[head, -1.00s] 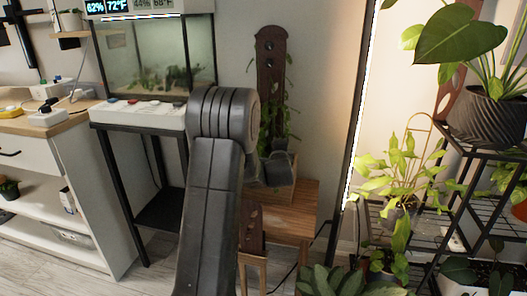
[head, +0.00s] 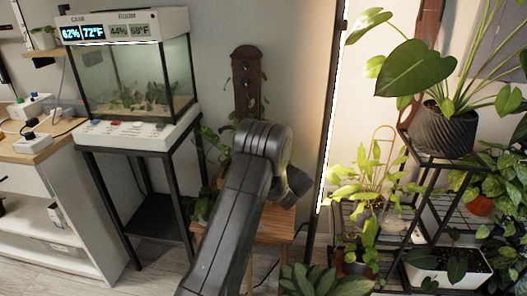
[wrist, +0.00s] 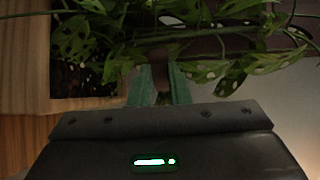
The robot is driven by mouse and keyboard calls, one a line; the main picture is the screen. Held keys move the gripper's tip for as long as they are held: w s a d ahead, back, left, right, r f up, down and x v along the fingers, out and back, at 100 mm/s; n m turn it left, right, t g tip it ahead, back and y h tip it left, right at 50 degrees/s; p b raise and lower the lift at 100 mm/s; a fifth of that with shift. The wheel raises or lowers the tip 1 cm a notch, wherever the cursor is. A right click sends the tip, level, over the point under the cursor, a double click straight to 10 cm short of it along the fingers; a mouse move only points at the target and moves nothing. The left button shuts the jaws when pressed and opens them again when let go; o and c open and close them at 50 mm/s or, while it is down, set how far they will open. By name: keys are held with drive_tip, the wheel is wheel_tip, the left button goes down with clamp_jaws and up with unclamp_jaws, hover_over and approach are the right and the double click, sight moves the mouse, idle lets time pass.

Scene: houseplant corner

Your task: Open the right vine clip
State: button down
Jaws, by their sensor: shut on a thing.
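The dark brown pierced plant board (head: 247,85) stands upright near the middle of the head view, with vine leaves at its sides. My arm hides its lower part. In the wrist view the board (wrist: 215,45) runs sideways behind green, holed vine leaves (wrist: 215,68). My gripper (wrist: 160,88) has its two green fingers close together on a small brown piece (wrist: 161,72), which looks like the right vine clip. Leaves and dim light blur its shape, and I cannot tell whether it is open. In the head view my fingers are hidden behind my wrist.
A wooden planter box with dark soil (wrist: 85,80) is left in the wrist view. In the head view, a glass tank (head: 135,75) on a black stand is left. A black plant shelf (head: 430,160) is right, beyond a dark lit post (head: 328,120). A wooden stool (head: 272,228) is below.

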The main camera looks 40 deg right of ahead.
drive_tip(key=shift+f+n+y+p, duration=0.2)
drive_tip(key=shift+n+y+p, duration=0.2)
drive_tip(key=shift+y+p, duration=0.2)
drive_tip(key=c, duration=1.3)
unclamp_jaws()
drive_tip(key=shift+c, duration=0.2)
drive_tip(key=shift+r, duration=0.15)
drive_tip(key=shift+s+d, duration=0.1)
drive_tip(key=shift+s, duration=0.35)
drive_tip(key=s+a+r+p, duration=0.1)
drive_tip(key=s+p, duration=0.1)
drive_tip(key=s, duration=1)
drive_tip(key=shift+s+r, duration=0.3)
drive_tip(key=shift+s, duration=0.1)
